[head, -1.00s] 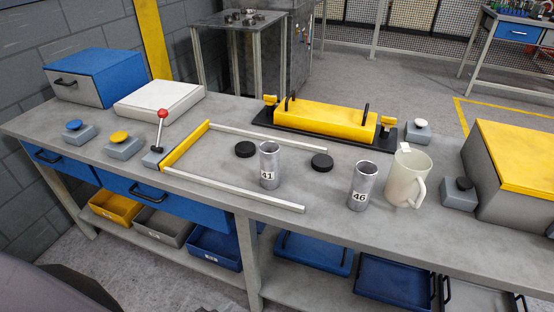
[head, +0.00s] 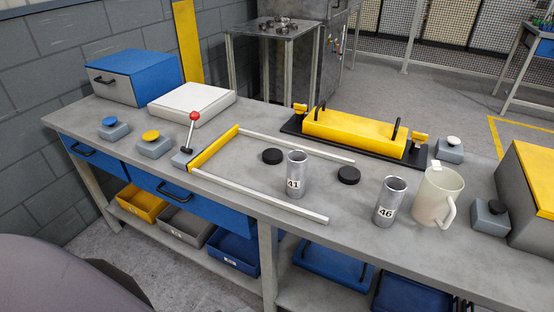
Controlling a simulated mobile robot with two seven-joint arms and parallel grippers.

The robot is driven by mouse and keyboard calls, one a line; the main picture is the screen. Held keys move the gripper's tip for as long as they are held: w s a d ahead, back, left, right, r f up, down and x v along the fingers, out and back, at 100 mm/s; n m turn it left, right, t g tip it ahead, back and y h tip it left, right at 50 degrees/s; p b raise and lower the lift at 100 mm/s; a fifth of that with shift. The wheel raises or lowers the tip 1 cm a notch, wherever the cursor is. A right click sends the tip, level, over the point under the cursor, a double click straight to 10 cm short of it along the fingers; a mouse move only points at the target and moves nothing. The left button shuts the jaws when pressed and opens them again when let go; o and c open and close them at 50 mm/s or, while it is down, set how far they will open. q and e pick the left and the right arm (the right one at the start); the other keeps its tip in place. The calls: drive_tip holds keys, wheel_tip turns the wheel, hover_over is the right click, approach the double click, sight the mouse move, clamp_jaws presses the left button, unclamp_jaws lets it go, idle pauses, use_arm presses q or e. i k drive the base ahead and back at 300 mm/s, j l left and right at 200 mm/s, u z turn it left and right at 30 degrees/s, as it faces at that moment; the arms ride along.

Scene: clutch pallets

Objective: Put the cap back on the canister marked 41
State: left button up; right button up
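The silver canister marked 41 (head: 297,175) stands upright and open-topped on the workbench, between two pale rails. One black cap (head: 272,156) lies flat on the bench just behind and left of it. A second black cap (head: 349,175) lies to its right. Another silver canister, marked 46 (head: 390,202), stands upright and uncapped further right. Neither of my grippers is in view.
A cream jug (head: 437,196) stands beside canister 46. The rails (head: 262,196) and yellow bar (head: 214,148) frame canister 41. A red-knobbed lever (head: 193,128) stands left. A yellow block fixture (head: 355,132) lies behind.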

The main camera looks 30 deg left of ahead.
sight(297, 166)
drive_tip(key=j+z, duration=0.4)
drive_tip(key=j, duration=1.1)
